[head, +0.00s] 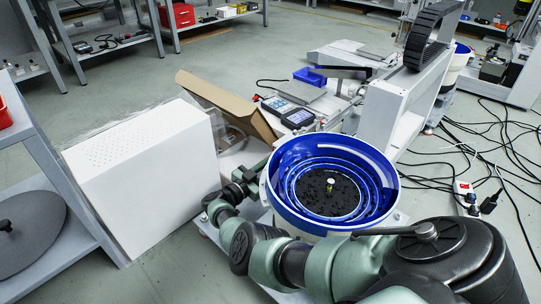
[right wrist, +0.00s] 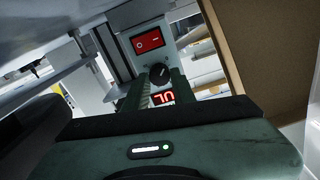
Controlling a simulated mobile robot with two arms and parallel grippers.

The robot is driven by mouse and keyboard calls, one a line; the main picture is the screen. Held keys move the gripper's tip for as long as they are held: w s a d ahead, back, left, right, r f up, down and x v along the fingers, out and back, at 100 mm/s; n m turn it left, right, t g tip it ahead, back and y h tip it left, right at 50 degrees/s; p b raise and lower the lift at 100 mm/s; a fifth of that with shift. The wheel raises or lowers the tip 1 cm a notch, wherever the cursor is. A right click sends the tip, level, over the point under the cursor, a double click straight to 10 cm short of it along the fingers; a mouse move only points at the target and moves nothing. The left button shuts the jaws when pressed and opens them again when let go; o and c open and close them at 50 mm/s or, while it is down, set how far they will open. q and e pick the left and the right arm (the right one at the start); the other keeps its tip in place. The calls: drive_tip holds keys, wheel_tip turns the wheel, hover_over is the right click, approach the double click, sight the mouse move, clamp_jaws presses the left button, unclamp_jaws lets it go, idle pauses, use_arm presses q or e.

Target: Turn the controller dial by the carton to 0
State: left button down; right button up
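The controller (right wrist: 128,22) shows in the right wrist view, with a red rocker switch (right wrist: 148,41), a black dial (right wrist: 158,72) and a red lit display (right wrist: 162,98). The display seems to read 70; its lower edge is partly covered. My right gripper (right wrist: 160,78) has its fingers apart, one on each side of the dial; I cannot tell whether they touch it. The carton's brown side (right wrist: 265,50) stands close on the right in the wrist view. My left gripper is not in view.
The blue bowl feeder (head: 386,192) with dark parts stands beside my right arm. A large white perforated box (head: 145,175) is left of the carton. Two black devices with screens (head: 299,117) lie behind the bowl. Cables (head: 490,150) lie on the floor at right.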

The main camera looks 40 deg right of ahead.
drive_tip(key=o, duration=0.4)
drive_tip(key=shift+a, duration=0.15)
drive_tip(key=a, duration=0.5)
drive_tip(key=a+p, duration=0.1)
drive_tip(key=a, duration=0.1)
drive_tip(key=shift+s+a, duration=0.3)
drive_tip(key=shift+s, duration=0.05)
drive_tip(key=shift+a+f, duration=0.1)
